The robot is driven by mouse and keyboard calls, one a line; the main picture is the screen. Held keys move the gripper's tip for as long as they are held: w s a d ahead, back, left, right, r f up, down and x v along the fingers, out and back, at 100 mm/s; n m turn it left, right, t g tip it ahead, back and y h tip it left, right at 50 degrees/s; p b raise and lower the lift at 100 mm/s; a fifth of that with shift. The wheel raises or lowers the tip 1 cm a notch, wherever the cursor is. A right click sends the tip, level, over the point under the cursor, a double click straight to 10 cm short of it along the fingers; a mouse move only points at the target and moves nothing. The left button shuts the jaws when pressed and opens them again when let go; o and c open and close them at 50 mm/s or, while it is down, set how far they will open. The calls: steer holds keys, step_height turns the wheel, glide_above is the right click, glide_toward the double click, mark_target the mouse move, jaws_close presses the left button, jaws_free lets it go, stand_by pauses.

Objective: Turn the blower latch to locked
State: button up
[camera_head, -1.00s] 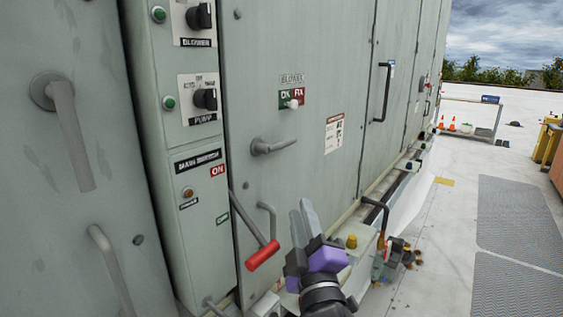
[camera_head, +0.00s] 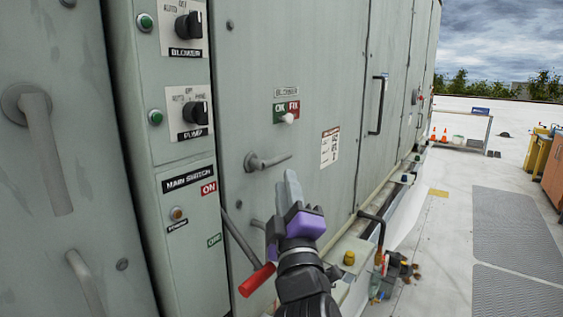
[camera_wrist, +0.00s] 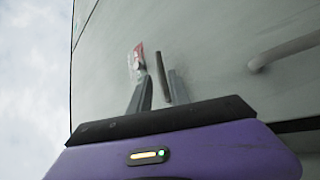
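The blower latch (camera_head: 268,160) is a grey lever on the tall grey door, under the BLOWER label. Its lever points right, nearly level, tip slightly raised. My gripper (camera_head: 290,178) is just below the lever's tip in the head view. In the wrist view, the two fingers (camera_wrist: 160,90) stand apart, and a dark bar that looks like the latch lever (camera_wrist: 163,78) appears between and beyond their tips. I cannot tell whether they touch it. The red and green OK/FIX plate (camera_head: 287,112) with a white knob is above the latch.
A second handle (camera_head: 258,225) low on the door is partly hidden by my gripper; a handle also shows in the wrist view (camera_wrist: 285,48). A red-gripped lever (camera_head: 257,280) juts out at lower left. The switch column (camera_head: 185,150) stands left. Pipework (camera_head: 375,222) lies right.

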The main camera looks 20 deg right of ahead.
steer(key=p+x, duration=0.1)
steer(key=x, duration=0.6)
steer(key=shift+w, duration=0.15)
jaws_close()
stand_by(1.2)
